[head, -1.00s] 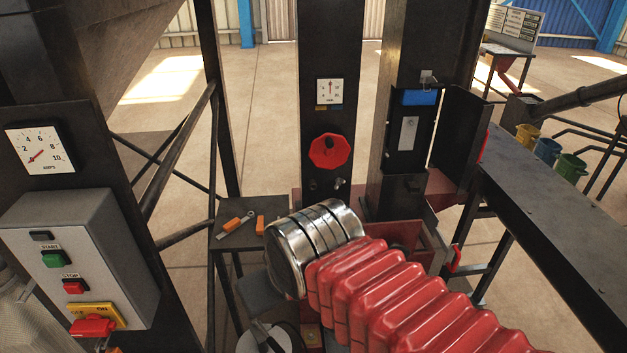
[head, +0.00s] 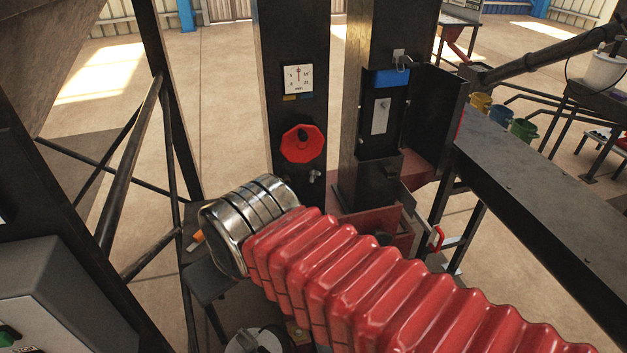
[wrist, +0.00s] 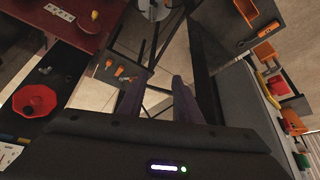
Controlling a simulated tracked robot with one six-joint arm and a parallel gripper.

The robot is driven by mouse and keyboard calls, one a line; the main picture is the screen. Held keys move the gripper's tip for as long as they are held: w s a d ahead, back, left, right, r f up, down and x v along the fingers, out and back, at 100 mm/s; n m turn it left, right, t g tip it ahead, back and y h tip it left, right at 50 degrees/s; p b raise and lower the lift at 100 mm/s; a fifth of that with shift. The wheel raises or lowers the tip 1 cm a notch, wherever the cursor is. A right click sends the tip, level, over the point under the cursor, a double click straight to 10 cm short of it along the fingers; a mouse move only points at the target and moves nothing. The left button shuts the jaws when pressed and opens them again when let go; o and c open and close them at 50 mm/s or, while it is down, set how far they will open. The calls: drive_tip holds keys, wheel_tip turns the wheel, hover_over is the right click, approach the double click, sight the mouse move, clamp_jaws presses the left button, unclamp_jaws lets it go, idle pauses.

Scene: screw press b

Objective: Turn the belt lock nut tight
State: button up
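I cannot surely pick out the belt lock nut in either view. A small silver fitting (head: 315,176) sits on the dark column (head: 290,30), just below and right of a red octagonal knob (head: 303,144). What seems to be the same knob shows at the left of the wrist view (wrist: 35,100). My gripper (wrist: 157,82) shows two dark purplish fingers apart with floor between them, empty. In the head view, the fingers are hidden beyond my arm's silver end and red bellows.
A small gauge (head: 298,79) is above the knob. A second dark column (head: 372,90) stands to the right, then a long dark beam (head: 540,190). A grey control box (head: 45,290) is at lower left. Orange-handled tools (wrist: 120,72) lie on a stand in the wrist view.

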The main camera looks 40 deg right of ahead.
drive_tip(key=shift+o, duration=0.5)
